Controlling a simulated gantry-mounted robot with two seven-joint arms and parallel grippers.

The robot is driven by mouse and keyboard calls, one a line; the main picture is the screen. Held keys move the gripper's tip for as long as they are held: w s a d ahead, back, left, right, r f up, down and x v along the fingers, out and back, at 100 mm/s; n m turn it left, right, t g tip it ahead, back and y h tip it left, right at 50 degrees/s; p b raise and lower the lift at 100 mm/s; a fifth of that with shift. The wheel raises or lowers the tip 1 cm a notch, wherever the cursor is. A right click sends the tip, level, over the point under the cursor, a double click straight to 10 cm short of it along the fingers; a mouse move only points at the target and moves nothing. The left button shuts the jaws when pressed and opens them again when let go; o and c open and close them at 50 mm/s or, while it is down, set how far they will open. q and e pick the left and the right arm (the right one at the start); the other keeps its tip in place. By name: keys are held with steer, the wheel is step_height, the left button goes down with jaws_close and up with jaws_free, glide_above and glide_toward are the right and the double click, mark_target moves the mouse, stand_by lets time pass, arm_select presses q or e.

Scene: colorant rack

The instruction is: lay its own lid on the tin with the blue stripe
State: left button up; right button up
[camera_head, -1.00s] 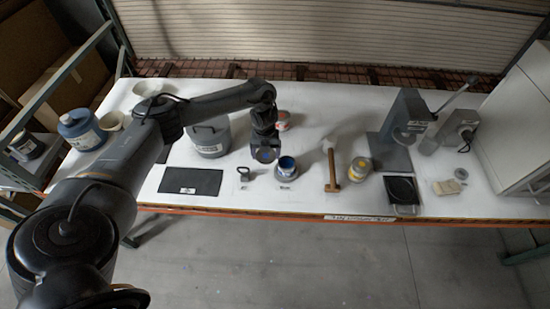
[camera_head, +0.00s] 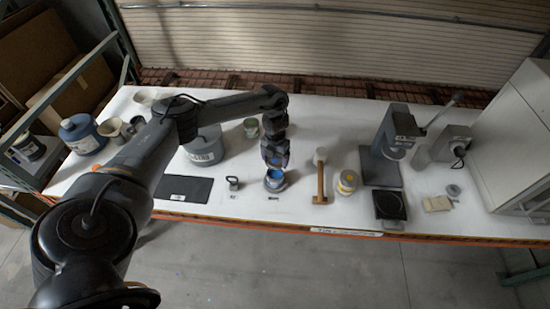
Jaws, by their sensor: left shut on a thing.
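The tin with the blue stripe (camera_head: 275,185) stands upright near the front middle of the table, with blue showing at its top. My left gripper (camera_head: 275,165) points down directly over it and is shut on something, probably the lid. The gripper hides most of what it holds and part of the tin's top. I cannot tell whether the held piece touches the tin or is just above it. My right gripper is not in view.
A mallet (camera_head: 320,181) and a yellow-marked tin (camera_head: 346,183) stand to the right. A black mat (camera_head: 185,189) and a small dark clip-like item (camera_head: 233,182) lie to the left. A grey pail (camera_head: 205,148) and a small greenish can (camera_head: 251,128) are behind. A grey disc (camera_head: 453,190) lies far right.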

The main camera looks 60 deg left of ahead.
arm_select(q)
steer(key=shift+f+b, duration=2.2)
steer(key=shift+f, duration=0.75)
steer(key=shift+f+b, duration=0.6)
steer(key=shift+f, duration=0.15)
steer(key=o, duration=0.9)
steer(key=shift+c, duration=0.2)
steer(key=shift+r, duration=0.2)
